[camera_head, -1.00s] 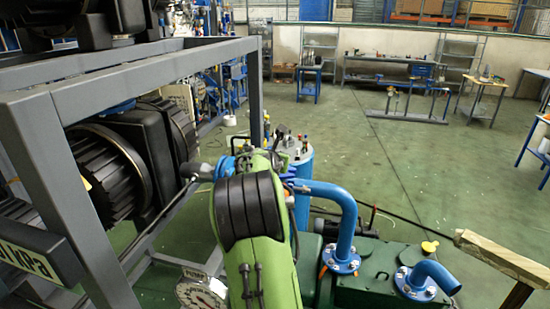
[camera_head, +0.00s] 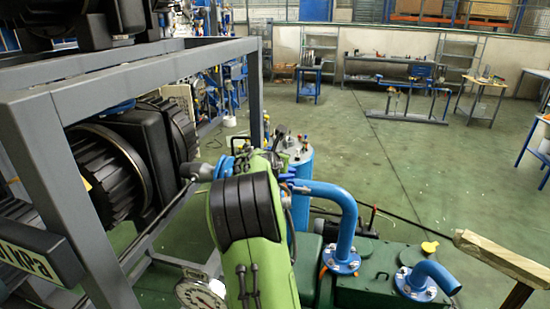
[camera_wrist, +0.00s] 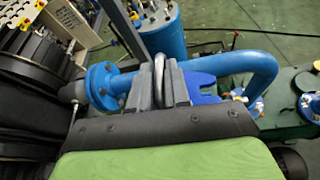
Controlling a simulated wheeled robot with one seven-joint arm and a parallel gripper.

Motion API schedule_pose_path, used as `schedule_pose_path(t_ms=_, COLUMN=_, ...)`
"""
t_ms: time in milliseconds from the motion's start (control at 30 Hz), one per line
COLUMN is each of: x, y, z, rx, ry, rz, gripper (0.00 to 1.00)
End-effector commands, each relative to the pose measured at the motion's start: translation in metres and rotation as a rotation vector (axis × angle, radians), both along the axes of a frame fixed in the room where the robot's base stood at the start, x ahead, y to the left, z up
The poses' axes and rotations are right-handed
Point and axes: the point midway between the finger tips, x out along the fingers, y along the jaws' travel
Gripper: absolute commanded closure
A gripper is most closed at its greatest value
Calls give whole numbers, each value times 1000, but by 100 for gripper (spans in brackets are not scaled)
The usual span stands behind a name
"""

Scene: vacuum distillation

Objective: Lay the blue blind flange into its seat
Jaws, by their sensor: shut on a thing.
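My gripper (camera_wrist: 160,84) is shut on a grey, round-edged thing (camera_wrist: 159,66) seen nearly edge-on between its fingers. I cannot tell whether this is the blind flange. A light blue bolted flange (camera_wrist: 103,86) stands just left of the fingers, on the blue pipe (camera_wrist: 262,66), which runs behind the gripper and bends down at right. A darker blue piece (camera_wrist: 204,90) lies right of the fingers; its nature is unclear. The seat is not clearly visible. In the head view, my green arm hides the gripper; the flange (camera_head: 228,166) and pipe (camera_head: 343,215) show on either side.
A grey frame (camera_head: 150,75) with black ribbed machines (camera_head: 105,170) stands close at left. A pressure gauge (camera_head: 203,293) is low beside my arm. A blue cylinder (camera_head: 301,165) stands behind the pipe, a green unit (camera_head: 375,288) at right. Open floor (camera_head: 430,165) lies beyond.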

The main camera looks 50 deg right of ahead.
Motion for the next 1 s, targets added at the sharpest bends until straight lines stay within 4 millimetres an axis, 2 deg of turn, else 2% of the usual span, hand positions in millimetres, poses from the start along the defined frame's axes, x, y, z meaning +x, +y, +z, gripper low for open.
schedule_pose_path(t_ms=733, x=0, y=0, z=-16, rx=-4, ry=-3, rz=-1, gripper=100)
schedule_pose_path(t_ms=767, x=0, y=-1, z=-15, rx=-4, ry=-3, rz=-1, gripper=79)
schedule_pose_path(t_ms=800, x=0, y=-1, z=-15, rx=-4, ry=-3, rz=-1, gripper=73)
schedule_pose_path(t_ms=933, x=0, y=0, z=-15, rx=-2, ry=-2, rz=-1, gripper=54)
schedule_pose_path(t_ms=1000, x=0, y=0, z=-15, rx=-2, ry=-2, rz=-1, gripper=54)
